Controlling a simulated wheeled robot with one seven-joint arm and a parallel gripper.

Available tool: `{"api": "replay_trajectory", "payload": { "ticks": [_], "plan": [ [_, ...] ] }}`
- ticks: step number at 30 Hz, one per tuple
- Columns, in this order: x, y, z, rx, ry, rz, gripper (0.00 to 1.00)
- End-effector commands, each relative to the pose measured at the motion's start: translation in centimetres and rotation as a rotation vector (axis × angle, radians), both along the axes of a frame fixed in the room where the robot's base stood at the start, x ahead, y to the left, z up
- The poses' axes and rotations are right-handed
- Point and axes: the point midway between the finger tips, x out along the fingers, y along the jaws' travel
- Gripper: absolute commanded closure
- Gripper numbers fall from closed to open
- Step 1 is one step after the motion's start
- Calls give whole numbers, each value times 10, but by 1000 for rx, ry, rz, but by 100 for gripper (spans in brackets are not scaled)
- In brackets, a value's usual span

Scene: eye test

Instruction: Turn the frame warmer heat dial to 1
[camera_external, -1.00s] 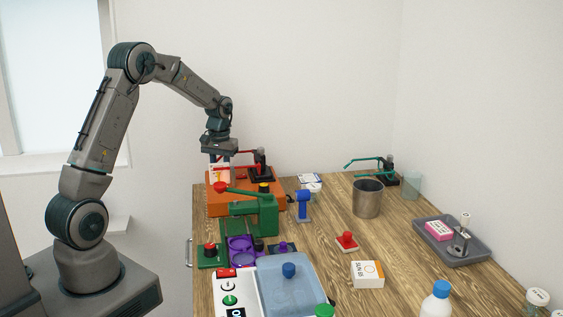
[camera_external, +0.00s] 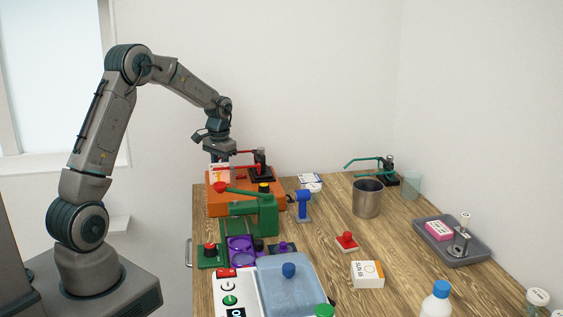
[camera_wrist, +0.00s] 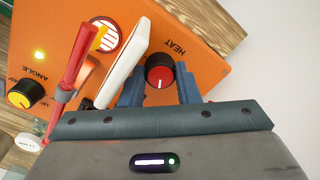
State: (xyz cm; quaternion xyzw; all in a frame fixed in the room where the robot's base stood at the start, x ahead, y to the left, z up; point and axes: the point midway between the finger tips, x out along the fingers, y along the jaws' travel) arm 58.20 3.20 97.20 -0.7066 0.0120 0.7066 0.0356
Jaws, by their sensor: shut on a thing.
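The frame warmer (camera_external: 216,208) is an orange box at the back left of the bench; its orange top also shows in the wrist view (camera_wrist: 215,30). Its heat dial (camera_wrist: 159,72) is a red knob with a dark skirt beside the word HEAT. A white pointer line on the knob points towards the bottom of the wrist picture. My gripper (camera_wrist: 159,85) has one blue-grey finger on each side of the dial and is shut on it. In the external view my gripper (camera_external: 219,158) reaches down over the box, and the dial is hidden. No scale numbers are readable.
A white upright plate (camera_wrist: 125,62) and a red lever (camera_wrist: 72,75) stand close left of my fingers. A yellow-marked angle dial (camera_wrist: 25,94) sits further left. In the external view a green press (camera_external: 262,212) stands in front of the box. The bench's middle is fairly clear.

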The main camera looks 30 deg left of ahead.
Motion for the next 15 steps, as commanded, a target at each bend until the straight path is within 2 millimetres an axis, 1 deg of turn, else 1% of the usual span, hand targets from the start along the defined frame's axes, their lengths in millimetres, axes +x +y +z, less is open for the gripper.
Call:
{"api": "replay_trajectory", "payload": {
  "ticks": [5,6,7,8,15],
  "plan": [
    [1,0,1,1,-4,1,94],
    [1,0,1,1,-4,1,60],
    [1,0,1,1,-3,1,52],
    [1,0,1,1,-3,1,49],
    [0,0,1,1,-2,1,49]
  ]
}}
